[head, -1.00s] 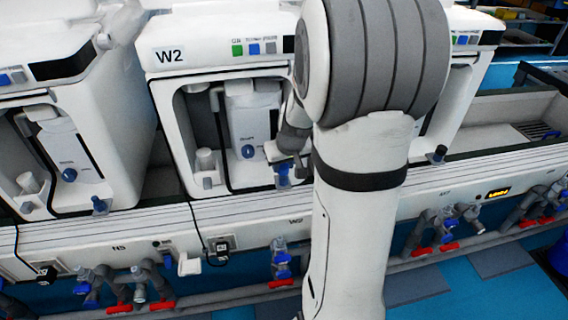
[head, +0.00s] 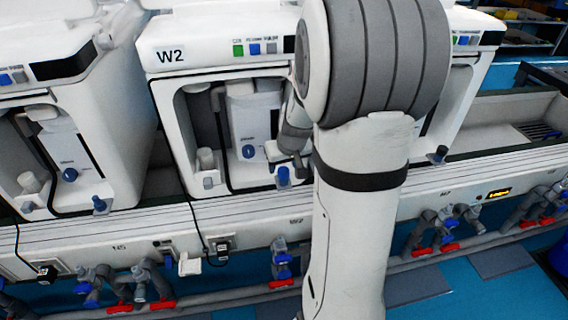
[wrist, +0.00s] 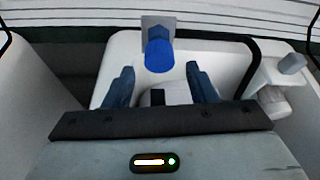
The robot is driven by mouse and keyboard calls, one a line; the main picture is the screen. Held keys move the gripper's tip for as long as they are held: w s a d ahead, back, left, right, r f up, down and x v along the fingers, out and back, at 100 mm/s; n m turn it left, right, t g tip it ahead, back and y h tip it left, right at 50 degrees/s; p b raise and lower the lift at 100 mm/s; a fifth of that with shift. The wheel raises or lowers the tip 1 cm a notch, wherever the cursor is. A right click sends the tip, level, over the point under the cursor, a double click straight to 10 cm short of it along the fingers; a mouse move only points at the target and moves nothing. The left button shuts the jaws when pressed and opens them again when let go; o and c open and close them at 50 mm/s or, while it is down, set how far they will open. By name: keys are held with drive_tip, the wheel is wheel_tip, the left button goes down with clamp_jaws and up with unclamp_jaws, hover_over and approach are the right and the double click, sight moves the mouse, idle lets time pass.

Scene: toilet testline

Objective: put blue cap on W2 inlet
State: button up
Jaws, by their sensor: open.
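The W2 unit (head: 215,52) is a white housing with an open front bay. The blue cap (head: 283,176) is at the grey inlet fitting on W2's lower front edge. In the wrist view the blue cap (wrist: 159,56) lines up against the grey fitting (wrist: 157,26); how fully it is seated I cannot tell. My gripper (wrist: 160,78) is open, with its two dark blue fingers apart and empty. The cap is just beyond the fingertips, between their lines. In the head view my arm partly hides the gripper.
Neighbouring white units stand left (head: 72,110) and right of W2, each with a blue-topped fitting at its front edge. Below runs a white rail (head: 130,240) with pipes and red and blue valves. My arm covers W2's right side.

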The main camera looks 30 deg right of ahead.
drive_tip(key=d+p+v, duration=0.1)
drive_tip(key=p+v, duration=0.2)
drive_tip(key=v, duration=0.9)
drive_tip(key=s+a+f+n+g, duration=0.1)
drive_tip(key=s+a+g, duration=0.2)
drive_tip(key=s+a, duration=1.1)
drive_tip(key=shift+s+a+y, duration=0.25)
drive_tip(key=shift+a+y, duration=0.05)
drive_tip(key=shift+a, duration=0.15)
drive_tip(key=s+a+r+n+y+p, duration=0.1)
drive_tip(key=a+r+p, duration=0.1)
drive_tip(key=r+p, duration=0.95)
drive_tip(key=a+r+n+p, duration=0.1)
drive_tip(key=a+r+p, duration=0.2)
drive_tip(key=r+p, duration=0.9)
drive_tip(key=shift+m+t+h, duration=0.5)
drive_tip(key=shift+m+t, duration=0.1)
drive_tip(key=shift+m, duration=0.2)
drive_tip(key=d, duration=0.1)
drive_tip(key=d+b, duration=0.1)
drive_tip(key=d, duration=0.1)
drive_tip(key=w+d+b, duration=0.1)
drive_tip(key=d, duration=0.1)
drive_tip(key=shift+d, duration=0.2)
